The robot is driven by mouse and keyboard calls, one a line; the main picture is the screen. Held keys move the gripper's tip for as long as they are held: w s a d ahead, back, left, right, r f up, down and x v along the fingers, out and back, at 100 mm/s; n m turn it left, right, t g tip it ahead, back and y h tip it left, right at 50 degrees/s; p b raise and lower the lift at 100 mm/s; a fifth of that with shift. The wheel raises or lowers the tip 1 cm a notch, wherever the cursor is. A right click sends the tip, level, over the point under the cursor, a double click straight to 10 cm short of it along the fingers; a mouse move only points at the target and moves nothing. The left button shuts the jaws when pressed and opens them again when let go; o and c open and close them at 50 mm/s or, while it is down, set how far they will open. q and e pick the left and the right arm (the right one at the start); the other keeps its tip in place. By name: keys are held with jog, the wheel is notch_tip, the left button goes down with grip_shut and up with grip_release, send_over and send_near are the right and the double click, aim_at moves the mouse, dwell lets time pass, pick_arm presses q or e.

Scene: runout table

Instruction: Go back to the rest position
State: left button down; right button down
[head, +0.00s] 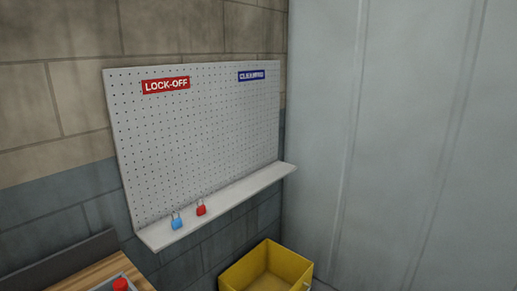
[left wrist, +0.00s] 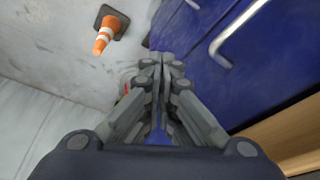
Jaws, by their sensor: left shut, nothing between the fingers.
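My left gripper (left wrist: 162,62) shows in the left wrist view with its fingers together and nothing between them. It hangs over a floor area beside a dark blue surface with a pale handle. Neither gripper shows in the head view, and my right gripper is in no view.
The head view shows a pegboard (head: 200,135) with a shelf (head: 235,201) holding a blue padlock (head: 176,223) and a red padlock (head: 201,210). A yellow bin (head: 243,272) stands below. A traffic cone (left wrist: 104,36) and a blue front (left wrist: 262,55) with a handle (left wrist: 237,32) show in the wrist view.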

pick_arm(q)
jog(key=s+f+g+b, duration=0.1)
jog(key=s+f+b, duration=0.1)
jog(key=f, duration=1.2)
jog(key=s+f+b, duration=0.3)
jog(key=f, duration=1.1)
jog(key=s+a+f+g+b, duration=0.1)
jog(key=s+a+f+b, duration=0.2)
jog(key=s+f, duration=1.1)
notch_tip(320, 180, down, 2)
jog(key=shift+s+f, duration=0.25)
jog(key=shift+s, duration=0.15)
jog(key=shift+a, duration=0.1)
